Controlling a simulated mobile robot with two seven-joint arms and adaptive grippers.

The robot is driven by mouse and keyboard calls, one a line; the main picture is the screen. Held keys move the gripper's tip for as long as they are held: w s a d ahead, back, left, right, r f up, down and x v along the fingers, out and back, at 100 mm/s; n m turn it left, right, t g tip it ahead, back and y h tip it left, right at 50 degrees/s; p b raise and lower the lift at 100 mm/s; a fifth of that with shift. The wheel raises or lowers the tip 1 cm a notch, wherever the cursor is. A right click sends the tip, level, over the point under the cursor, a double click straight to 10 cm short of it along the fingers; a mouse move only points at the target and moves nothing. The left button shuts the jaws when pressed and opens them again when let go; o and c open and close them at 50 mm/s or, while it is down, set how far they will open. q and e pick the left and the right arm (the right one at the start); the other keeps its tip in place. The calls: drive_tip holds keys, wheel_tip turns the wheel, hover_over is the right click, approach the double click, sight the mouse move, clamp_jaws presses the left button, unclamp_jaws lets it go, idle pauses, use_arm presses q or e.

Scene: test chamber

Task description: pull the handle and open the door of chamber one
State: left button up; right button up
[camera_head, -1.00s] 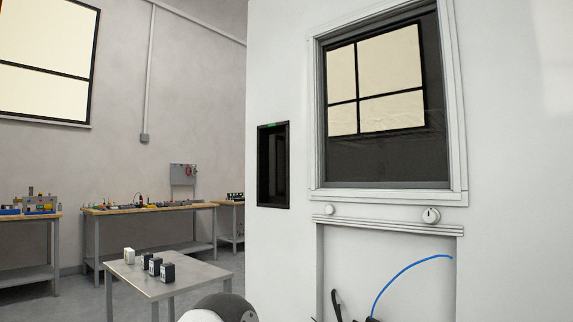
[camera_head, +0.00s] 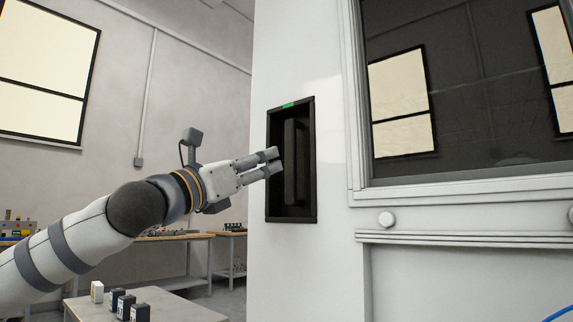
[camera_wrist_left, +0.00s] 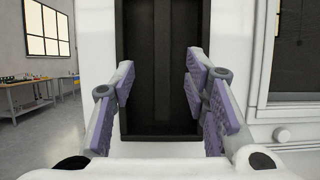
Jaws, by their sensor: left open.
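The white chamber (camera_head: 335,255) fills the right half of the head view. A black recessed handle (camera_head: 292,162) with a small green mark on its top edge is set in its wall, left of the window. In the left wrist view the dark recess (camera_wrist_left: 160,65) lies straight ahead, with a vertical bar inside. My left gripper (camera_head: 275,162) is open and empty, with its fingertips at the recess; I cannot tell whether they touch the bar. In the left wrist view its two fingers (camera_wrist_left: 160,85) stand on either side of the recess. My right gripper is not in view.
A small grey table (camera_head: 165,305) with several small boxes stands below my left arm. Workbenches (camera_head: 175,238) line the back wall. The chamber's dark window (camera_head: 455,100) is to the right, with a round white knob (camera_head: 386,219) below it.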

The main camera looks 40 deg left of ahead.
sight(288, 153)
use_arm(q)
drive_tip(key=p+x, duration=0.1)
drive_tip(key=x, duration=0.8)
drive_tip(key=shift+w+d+r, duration=0.15)
drive_tip(key=shift+w+d, duration=0.05)
drive_tip(key=shift+w, duration=0.45)
clamp_jaws()
